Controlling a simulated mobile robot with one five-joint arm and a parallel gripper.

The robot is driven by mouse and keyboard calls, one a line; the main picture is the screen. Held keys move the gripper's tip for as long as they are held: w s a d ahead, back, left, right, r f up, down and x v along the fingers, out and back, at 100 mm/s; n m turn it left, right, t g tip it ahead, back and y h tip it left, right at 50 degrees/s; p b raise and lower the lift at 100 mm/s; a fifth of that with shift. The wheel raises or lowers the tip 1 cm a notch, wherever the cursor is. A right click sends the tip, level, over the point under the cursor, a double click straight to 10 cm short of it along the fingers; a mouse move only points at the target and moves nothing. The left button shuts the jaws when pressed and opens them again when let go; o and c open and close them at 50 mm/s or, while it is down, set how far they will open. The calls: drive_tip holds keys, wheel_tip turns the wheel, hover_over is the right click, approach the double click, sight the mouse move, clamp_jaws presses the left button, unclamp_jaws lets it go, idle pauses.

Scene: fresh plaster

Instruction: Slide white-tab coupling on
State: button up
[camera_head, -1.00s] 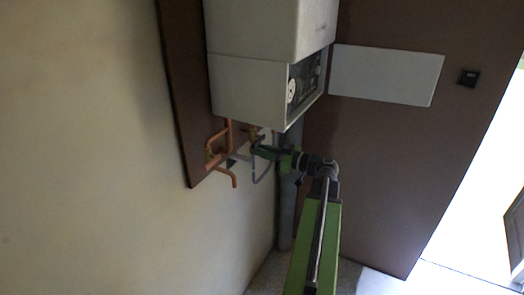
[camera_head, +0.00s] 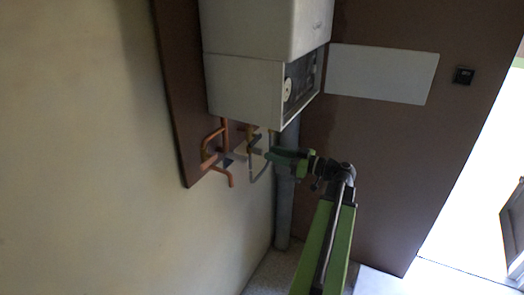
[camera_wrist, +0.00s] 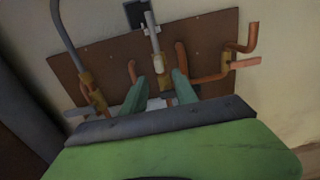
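My gripper (camera_wrist: 160,94) shows two green fingers apart, with nothing clamped between them. It also shows in the head view (camera_head: 270,156), just right of the pipes below the boiler. Beyond the fingers in the wrist view is a brass coupling (camera_wrist: 166,84) on the brown board. A grey pipe (camera_wrist: 150,27) with a cream lower end (camera_wrist: 157,63) comes down to the coupling. I cannot tell how far the two overlap.
A brass fitting with a grey hose (camera_wrist: 68,30) is at left. A copper pipe with a pinkish tab (camera_wrist: 246,62) is at right. The white boiler (camera_head: 245,85) hangs above. A grey vertical pipe (camera_head: 284,205) stands behind my arm. Open floor lies at right.

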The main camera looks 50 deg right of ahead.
drive_tip(key=v, duration=1)
drive_tip(key=shift+s, duration=0.4)
